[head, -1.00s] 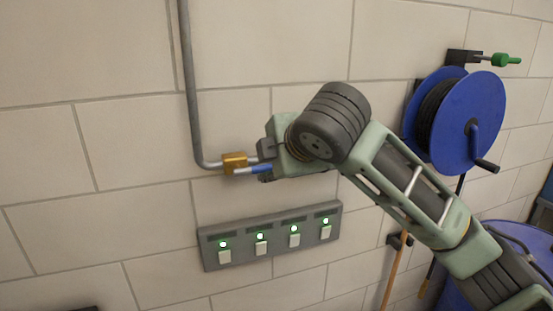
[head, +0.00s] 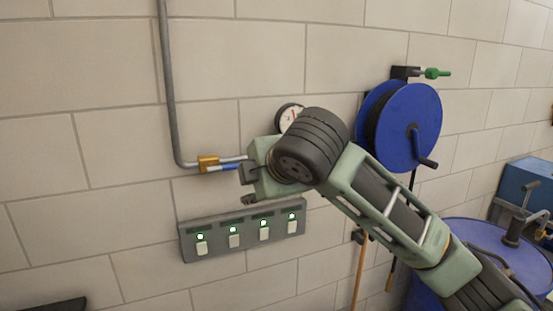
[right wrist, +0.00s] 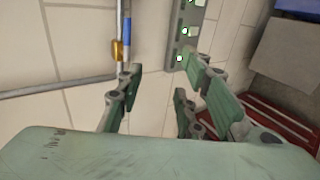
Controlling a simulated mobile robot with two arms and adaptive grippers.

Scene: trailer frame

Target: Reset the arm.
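My right gripper (head: 245,186) is at the wall, just right of and below the end of a pipe with a brass valve (head: 208,163). The valve has a blue lever (head: 230,167) running alongside the pipe. In the right wrist view my right gripper (right wrist: 164,72) is open, with bare wall between its fingers. The blue lever (right wrist: 126,30) shows beyond the left finger there; I cannot tell whether they touch. My left gripper is in neither view.
A switch panel (head: 245,246) with lit green lamps is on the wall below the gripper. A round gauge (head: 290,117) shows behind my wrist. A blue hose reel (head: 412,120) hangs to the right, above a blue drum (head: 490,240). The wall at left is mostly clear.

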